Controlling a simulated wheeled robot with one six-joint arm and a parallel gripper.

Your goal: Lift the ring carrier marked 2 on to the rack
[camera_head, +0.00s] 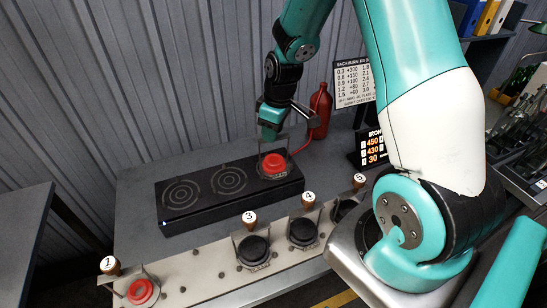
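A ring carrier with a red-topped round body (275,164) and a thin wire frame is at the right end of the black hotplate (205,213). No number shows on it; its knob is hidden at my gripper. My gripper (269,134) is directly above this carrier, at the top of its frame. The fingers are too small and covered to tell open from shut. I cannot tell whether the carrier rests on the plate or hangs just above. The pale rack (205,268) runs along the front, with a gap between the carriers marked 1 and 3.
On the rack stand carrier 1 (140,291) with a red top, and dark carriers 3 (253,250), 4 (303,232) and 5 (346,209). A red bottle (320,112) and an iron display (371,148) stand behind. Two left hotplate rings are bare.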

